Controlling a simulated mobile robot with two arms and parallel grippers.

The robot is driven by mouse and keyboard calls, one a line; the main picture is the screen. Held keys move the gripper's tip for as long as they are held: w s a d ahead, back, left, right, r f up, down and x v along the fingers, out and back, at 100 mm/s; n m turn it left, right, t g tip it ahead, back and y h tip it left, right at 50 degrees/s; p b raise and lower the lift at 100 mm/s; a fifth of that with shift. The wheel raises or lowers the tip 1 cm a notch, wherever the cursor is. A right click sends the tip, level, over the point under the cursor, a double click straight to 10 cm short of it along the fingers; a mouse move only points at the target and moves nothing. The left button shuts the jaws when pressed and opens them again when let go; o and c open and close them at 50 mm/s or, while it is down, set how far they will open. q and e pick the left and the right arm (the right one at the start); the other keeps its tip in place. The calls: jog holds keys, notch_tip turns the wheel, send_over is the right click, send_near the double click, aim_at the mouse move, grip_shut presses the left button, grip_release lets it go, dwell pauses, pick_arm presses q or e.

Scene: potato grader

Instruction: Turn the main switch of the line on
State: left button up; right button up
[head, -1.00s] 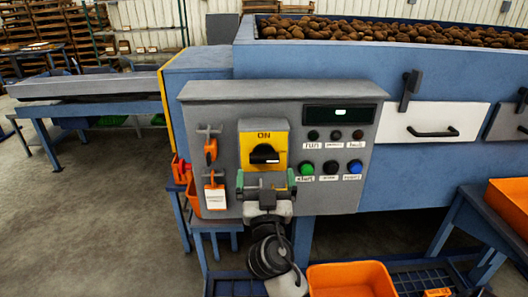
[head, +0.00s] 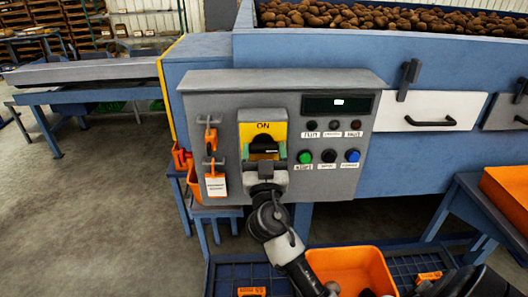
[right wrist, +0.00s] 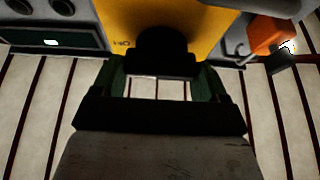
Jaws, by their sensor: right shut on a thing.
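The main switch is a black rotary knob (head: 263,141) on a yellow plate (head: 277,115) marked ON at its top, on the grey control panel (head: 225,95). My right gripper (head: 264,153) is at the knob, its green-padded fingers on either side, shut on it. The right wrist view shows the black knob (right wrist: 162,50) between the fingers, in front of the yellow plate (right wrist: 215,20). The gripper covers much of the knob in the head view, so its exact angle is hard to tell. My left gripper is not in view.
An orange padlock (head: 211,138) and a white tag (head: 216,185) hang left of the switch. Green (head: 305,157), black and blue (head: 352,155) buttons sit to its right, below a small display (head: 338,103). An orange bin (head: 350,262) stands below the panel.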

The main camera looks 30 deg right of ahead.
jog(key=shift+n, duration=0.5)
jog(key=n+t+y, duration=0.1)
jog(key=n, duration=0.2)
jog(key=shift+r+y+p, duration=0.1)
jog(key=shift+y+p, duration=0.2)
jog(key=shift+y, duration=0.1)
jog(key=n+y+p, duration=0.1)
jog(key=n+y, duration=0.1)
jog(key=n, duration=0.1)
jog(key=shift+r+n+p, duration=0.1)
jog(key=shift+n+p, duration=0.2)
jog(key=shift+n, duration=0.1)
jog(key=n+y+p, duration=0.2)
jog(key=n+p, duration=0.1)
jog(key=n, duration=0.1)
jog(key=n+y+p, duration=0.2)
jog(key=n+p, duration=0.2)
jog(key=n, duration=0.1)
jog(key=shift+g, duration=0.3)
jog(key=shift+n+p, duration=0.5)
jog(key=shift+n, duration=0.1)
jog(key=shift+n+g+y, duration=0.4)
jog(key=shift+n, duration=0.5)
jog(key=shift+f+n+g+p, duration=0.2)
jog(key=shift+n+g+p, duration=0.2)
jog(key=shift+n, duration=0.8)
